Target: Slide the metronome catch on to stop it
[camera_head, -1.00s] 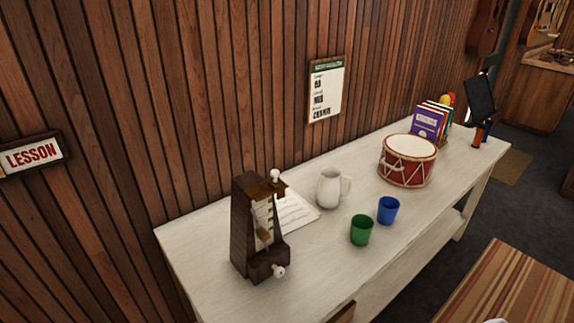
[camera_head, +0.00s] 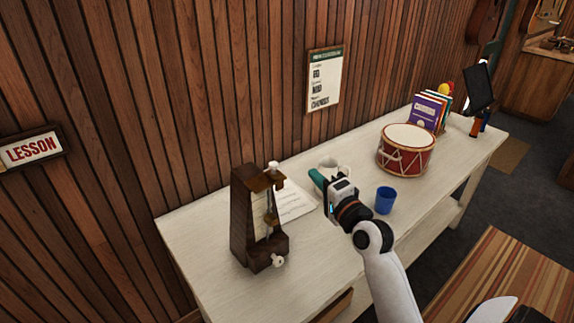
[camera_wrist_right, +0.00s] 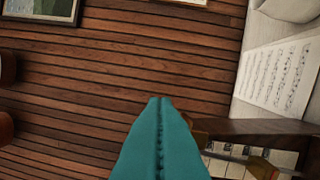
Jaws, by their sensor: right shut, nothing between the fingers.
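The dark wooden metronome (camera_head: 242,222) stands upright on the white table's near left part. A brown piece with a white knob (camera_head: 273,167) sits at its upper right, and a white key (camera_head: 278,260) is low on its side. I cannot tell which part is the catch. My right gripper (camera_head: 316,177), with teal fingers, is shut and empty, to the right of the metronome and apart from it. In the right wrist view the shut fingers (camera_wrist_right: 157,100) are in the middle; the metronome's pale scale (camera_wrist_right: 225,161) is at lower right. My left gripper is not in view.
A sheet of music (camera_head: 294,204) lies beside the metronome. A white mug (camera_head: 329,164) is partly hidden behind my right gripper. A blue cup (camera_head: 385,200) and a red drum (camera_head: 406,150) stand farther right on the white table (camera_head: 200,235). The wood-plank wall runs behind.

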